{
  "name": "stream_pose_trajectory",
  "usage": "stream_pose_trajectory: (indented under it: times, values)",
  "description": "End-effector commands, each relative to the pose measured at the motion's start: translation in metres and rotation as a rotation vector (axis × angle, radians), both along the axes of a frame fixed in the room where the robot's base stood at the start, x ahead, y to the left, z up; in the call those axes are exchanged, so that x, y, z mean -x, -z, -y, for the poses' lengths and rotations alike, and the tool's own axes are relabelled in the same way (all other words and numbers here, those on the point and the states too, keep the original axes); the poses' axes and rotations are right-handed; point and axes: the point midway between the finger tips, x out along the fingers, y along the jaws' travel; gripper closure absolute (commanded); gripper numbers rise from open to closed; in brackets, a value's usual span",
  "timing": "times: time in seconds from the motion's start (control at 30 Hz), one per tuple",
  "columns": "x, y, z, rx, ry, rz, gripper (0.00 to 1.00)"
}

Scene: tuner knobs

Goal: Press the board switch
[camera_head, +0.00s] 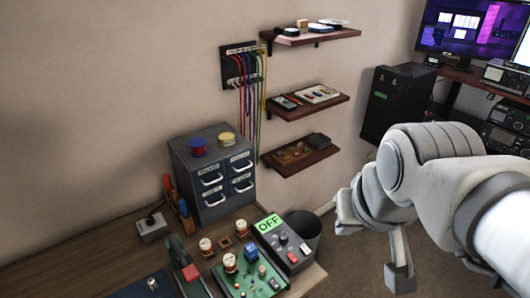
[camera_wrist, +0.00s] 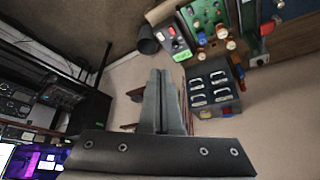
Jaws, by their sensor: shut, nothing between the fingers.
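A green circuit board (camera_head: 248,275) with knobs and small coloured parts lies on the desk in the head view. It shows at the top of the wrist view (camera_wrist: 206,14). Beside it is a grey control box (camera_head: 283,243) with a green "OFF" display (camera_head: 268,223) and red, white and dark controls on its top; it also shows in the wrist view (camera_wrist: 174,38). I cannot tell which small part is the board switch. My gripper (camera_head: 399,278) is shut and empty, right of the desk and clear of the box. Its fingers (camera_wrist: 164,78) point upward in the wrist view.
A drawer cabinet (camera_head: 213,176) with spools on top stands behind the board. A dark bin (camera_head: 303,232) is beside the control box. Wall shelves (camera_head: 305,103) and hanging cables are behind.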

Motion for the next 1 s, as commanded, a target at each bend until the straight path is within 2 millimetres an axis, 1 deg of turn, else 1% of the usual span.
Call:
stream_pose_trajectory:
  times: [0.27, 0.47, 0.7, 1.0]
  values:
    - [-0.037, 0.028, -0.013, -0.055, 0.192, -0.104, 1.0]
    - [-0.062, 0.056, -0.027, -0.093, 0.338, -0.174, 1.0]
    - [-0.087, 0.098, -0.048, -0.138, 0.513, -0.256, 1.0]
    - [-0.106, 0.158, -0.078, -0.189, 0.733, -0.356, 1.0]
